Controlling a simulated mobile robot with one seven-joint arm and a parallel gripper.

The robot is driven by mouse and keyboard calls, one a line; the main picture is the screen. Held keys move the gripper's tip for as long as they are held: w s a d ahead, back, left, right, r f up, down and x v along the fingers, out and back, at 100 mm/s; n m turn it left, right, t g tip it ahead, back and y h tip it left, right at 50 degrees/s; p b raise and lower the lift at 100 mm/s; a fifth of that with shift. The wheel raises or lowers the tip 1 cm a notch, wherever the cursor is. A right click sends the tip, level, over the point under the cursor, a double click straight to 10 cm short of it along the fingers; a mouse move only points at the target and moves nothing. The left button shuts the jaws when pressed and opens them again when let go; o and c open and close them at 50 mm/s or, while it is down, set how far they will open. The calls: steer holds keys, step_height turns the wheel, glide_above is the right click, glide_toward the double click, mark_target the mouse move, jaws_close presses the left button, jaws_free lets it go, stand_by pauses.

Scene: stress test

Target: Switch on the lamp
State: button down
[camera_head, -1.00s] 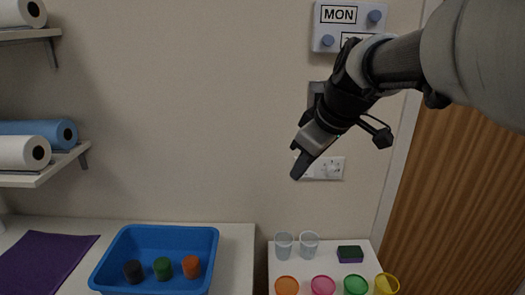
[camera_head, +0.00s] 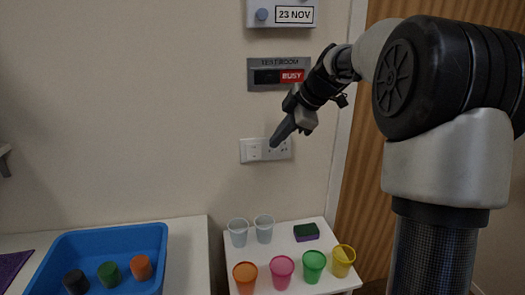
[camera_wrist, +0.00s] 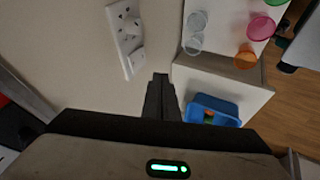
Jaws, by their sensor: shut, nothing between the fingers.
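No lamp shows in either view. A white double socket plate (camera_head: 250,151) is on the wall, and the wrist view shows it at the upper left (camera_wrist: 122,58) with dark holes and a raised white part. My gripper (camera_head: 276,142) is shut and empty, its fingertips overlapping the plate's upper middle in the head view. In the wrist view my closed fingers (camera_wrist: 160,80) point past the plate, to its right and apart from it in the picture. Whether they touch the wall I cannot tell.
Above the plate is a grey TEST ROOM sign (camera_head: 262,63) reading BUSY. Below stands a small white table (camera_head: 287,243) with clear cups (camera_head: 238,232), coloured cups (camera_head: 283,271) and a sponge (camera_head: 306,232). A blue tray (camera_head: 140,235) with three coloured objects is at left.

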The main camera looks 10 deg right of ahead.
mark_target(259, 156)
steer(key=x, duration=0.4)
steer(key=w+x, duration=0.1)
steer(key=x, duration=0.2)
steer(key=w+r+p+x, duration=0.1)
steer(key=x, duration=0.3)
steer(key=shift+w+d+f, duration=0.2)
steer(key=shift+w+f, duration=0.05)
steer(key=shift+w, duration=0.5)
steer(key=f+b, duration=0.1)
steer(key=b, duration=0.3)
steer(key=shift+w+f+t, duration=0.15)
steer(key=shift+t, duration=0.25)
steer(key=shift+r+p, duration=0.6)
steer(key=shift+p, duration=0.15)
steer(key=shift+r, duration=0.1)
